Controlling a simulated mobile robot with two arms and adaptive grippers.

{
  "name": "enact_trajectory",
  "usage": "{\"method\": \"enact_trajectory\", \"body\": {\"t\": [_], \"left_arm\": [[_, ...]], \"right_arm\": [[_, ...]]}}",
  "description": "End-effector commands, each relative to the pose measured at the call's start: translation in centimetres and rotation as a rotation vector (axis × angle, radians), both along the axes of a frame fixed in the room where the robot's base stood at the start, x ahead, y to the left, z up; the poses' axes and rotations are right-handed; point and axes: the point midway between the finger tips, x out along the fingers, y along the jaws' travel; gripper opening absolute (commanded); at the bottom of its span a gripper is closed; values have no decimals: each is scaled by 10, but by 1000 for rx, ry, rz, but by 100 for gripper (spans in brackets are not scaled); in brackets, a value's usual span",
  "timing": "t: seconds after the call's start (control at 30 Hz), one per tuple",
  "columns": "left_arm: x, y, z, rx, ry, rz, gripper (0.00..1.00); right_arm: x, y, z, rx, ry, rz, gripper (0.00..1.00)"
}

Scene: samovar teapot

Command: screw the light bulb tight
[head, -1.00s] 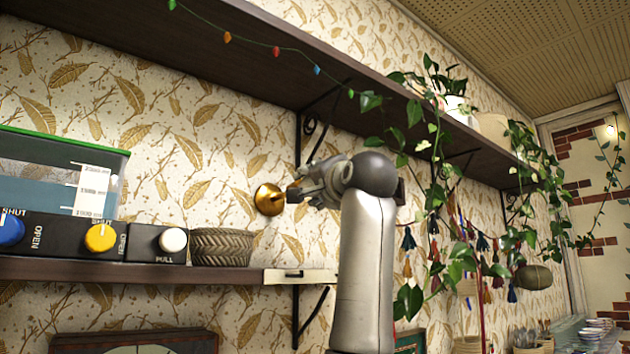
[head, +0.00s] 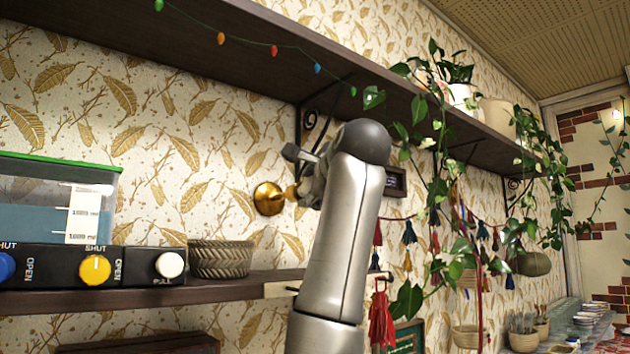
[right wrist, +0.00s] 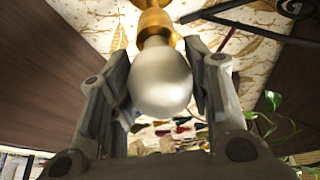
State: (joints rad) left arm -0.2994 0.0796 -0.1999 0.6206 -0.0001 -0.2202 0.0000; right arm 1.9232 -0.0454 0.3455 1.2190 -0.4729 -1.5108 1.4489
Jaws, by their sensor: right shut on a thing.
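The light bulb (right wrist: 160,80) is pale and round. In the right wrist view its neck meets the brass socket (right wrist: 155,20) at the top. In the head view the round brass wall fixture (head: 268,198) is fixed to the leaf-patterned wall between two shelves. My right gripper (head: 296,190) is right in front of it, and its fingers and wrist hide most of the bulb there. In the right wrist view my right gripper (right wrist: 158,88) has a finger on either side of the bulb and is shut on it. How far the bulb is threaded in cannot be told. My left gripper is not in view.
A dark upper shelf (head: 225,65) with a scroll bracket (head: 308,118) runs above the fixture. A lower shelf (head: 220,287) holds a woven basket (head: 222,258) and a control panel with knobs (head: 95,267). Trailing plants (head: 440,150) hang to the right of my arm.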

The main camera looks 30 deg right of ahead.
Motion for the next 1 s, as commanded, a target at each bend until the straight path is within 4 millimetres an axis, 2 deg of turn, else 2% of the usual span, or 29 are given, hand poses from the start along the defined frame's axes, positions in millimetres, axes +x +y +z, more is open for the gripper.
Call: {"method": "enact_trajectory", "body": {"t": [0.2,0.67,0.7,0.87,1.0], "left_arm": [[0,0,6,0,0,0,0],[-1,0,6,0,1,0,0],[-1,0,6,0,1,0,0],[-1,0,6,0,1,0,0],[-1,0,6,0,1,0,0]], "right_arm": [[0,0,0,53,7,1,21],[1,0,-2,64,9,1,21],[1,0,-2,64,9,1,48],[0,0,-1,64,8,0,67],[0,0,-1,62,7,0,67]]}}
